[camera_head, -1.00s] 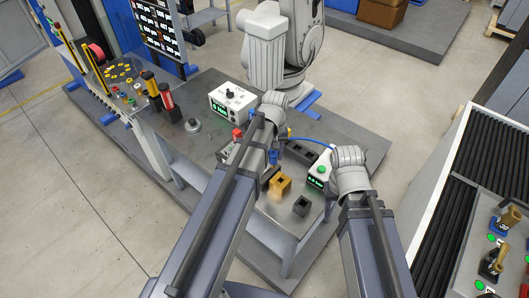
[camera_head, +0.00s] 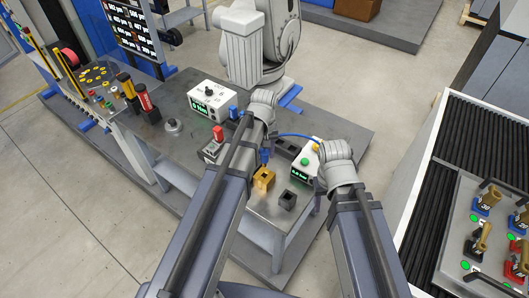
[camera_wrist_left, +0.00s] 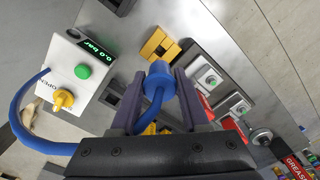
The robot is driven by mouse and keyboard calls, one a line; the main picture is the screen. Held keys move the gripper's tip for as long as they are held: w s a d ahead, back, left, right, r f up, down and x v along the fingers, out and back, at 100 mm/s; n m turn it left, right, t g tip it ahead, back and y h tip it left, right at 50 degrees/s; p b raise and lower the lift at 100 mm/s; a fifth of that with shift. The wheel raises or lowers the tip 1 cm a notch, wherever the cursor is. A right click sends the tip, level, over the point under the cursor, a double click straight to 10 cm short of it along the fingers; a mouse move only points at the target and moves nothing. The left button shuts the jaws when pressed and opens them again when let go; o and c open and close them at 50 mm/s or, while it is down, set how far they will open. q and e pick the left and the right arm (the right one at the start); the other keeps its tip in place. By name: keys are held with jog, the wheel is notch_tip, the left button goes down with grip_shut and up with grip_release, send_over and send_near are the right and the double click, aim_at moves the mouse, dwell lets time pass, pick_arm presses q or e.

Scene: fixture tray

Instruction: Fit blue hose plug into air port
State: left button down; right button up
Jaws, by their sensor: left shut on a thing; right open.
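My left gripper (camera_wrist_left: 158,100) is shut on the blue hose plug (camera_wrist_left: 159,78). A blue hose (camera_wrist_left: 30,139) curves from the plug to a white box (camera_wrist_left: 70,77) with a "0.0 bar" display. In the head view the plug (camera_head: 265,156) hangs just above a gold block (camera_head: 264,178) with a dark square opening. That block (camera_wrist_left: 158,46) is beyond the plug in the left wrist view, apart from it. I cannot tell which opening is the air port. My right gripper (camera_head: 318,188) is near the white box (camera_head: 306,160), largely hidden by its arm, and holds nothing visible.
A dark grey block (camera_head: 288,200) with an opening stands near the table edge. Clear table lies around the round grey knob (camera_head: 173,126).

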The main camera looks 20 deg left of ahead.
aim_at(264, 166)
pick_arm(q)
jog(key=shift+f+b, duration=1.95)
jog(key=shift+f, duration=0.35)
jog(key=shift+f+b, duration=2)
jog(key=shift+b, duration=0.05)
jog(key=shift+c, duration=1.6)
grip_release()
notch_tip(264, 166, up, 8)
jog(key=p, duration=0.8)
jog(key=shift+f, duration=0.1)
jog(key=s+d+f+m+b, duration=0.3)
jog(key=s+d+m, duration=0.1)
jog(key=s, duration=0.3)
jog(key=s+d+f+m+y+b, duration=0.1)
jog(key=s+d+f+m+b, duration=0.1)
jog(key=s+d, duration=0.4)
jog(key=s+m+b, duration=0.1)
jog(key=m, duration=0.1)
jog(key=shift+s+d+f+m, duration=0.15)
jog(key=shift+d+f+m, duration=0.1)
jog(key=shift+f+m, duration=0.15)
